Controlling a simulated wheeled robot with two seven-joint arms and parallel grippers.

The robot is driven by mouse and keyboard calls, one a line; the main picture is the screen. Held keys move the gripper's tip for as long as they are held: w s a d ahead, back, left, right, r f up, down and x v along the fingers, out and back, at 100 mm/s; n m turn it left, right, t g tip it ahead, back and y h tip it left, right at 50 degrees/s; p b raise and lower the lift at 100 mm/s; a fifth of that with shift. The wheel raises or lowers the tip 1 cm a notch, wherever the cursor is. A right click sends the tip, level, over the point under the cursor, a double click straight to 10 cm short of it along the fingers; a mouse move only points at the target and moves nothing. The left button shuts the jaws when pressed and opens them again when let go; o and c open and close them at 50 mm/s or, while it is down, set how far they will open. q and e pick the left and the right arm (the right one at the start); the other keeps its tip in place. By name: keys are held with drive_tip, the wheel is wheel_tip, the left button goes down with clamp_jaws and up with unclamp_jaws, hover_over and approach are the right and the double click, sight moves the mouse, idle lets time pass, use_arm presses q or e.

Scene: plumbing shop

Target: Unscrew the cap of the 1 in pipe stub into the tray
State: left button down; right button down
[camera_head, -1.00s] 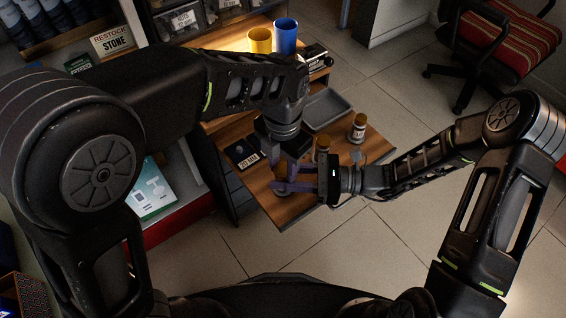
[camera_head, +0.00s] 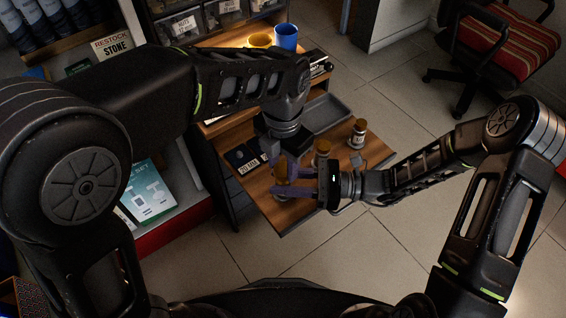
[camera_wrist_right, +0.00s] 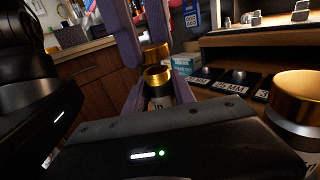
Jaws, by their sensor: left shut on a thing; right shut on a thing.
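The 1 in pipe stub (camera_wrist_right: 160,100) stands upright between my right gripper's purple fingers (camera_wrist_right: 160,92); its brass-coloured top looks open. In the head view my right gripper (camera_head: 292,182) reaches in from the right, shut around the stub, which is mostly hidden there. My left gripper (camera_head: 283,164) points down above it, shut on the brass-coloured cap (camera_head: 281,168). The cap (camera_wrist_right: 155,52) also shows in the right wrist view, apparently just above the stub's rim. The grey tray (camera_head: 343,103) lies behind my left gripper, partly hidden by the arm.
Two other capped stubs stand on the wooden surface: a nearer one (camera_head: 322,148) close to my right gripper and a farther one (camera_head: 358,133). Dark size-labelled blocks (camera_head: 240,157) lie left of my grippers. Yellow (camera_head: 260,41) and blue (camera_head: 285,38) cups stand at the back.

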sight(283, 169)
use_arm(q)
drive_tip(key=shift+r, duration=2)
use_arm(e)
drive_tip(key=c, duration=1)
unclamp_jaws()
drive_tip(key=shift+o, duration=0.2)
use_arm(q)
drive_tip(key=shift+r+p, duration=0.45)
drive_tip(key=shift+p, duration=0.05)
use_arm(e)
drive_tip(key=d, duration=1.2)
drive_tip(key=shift+s, duration=0.4)
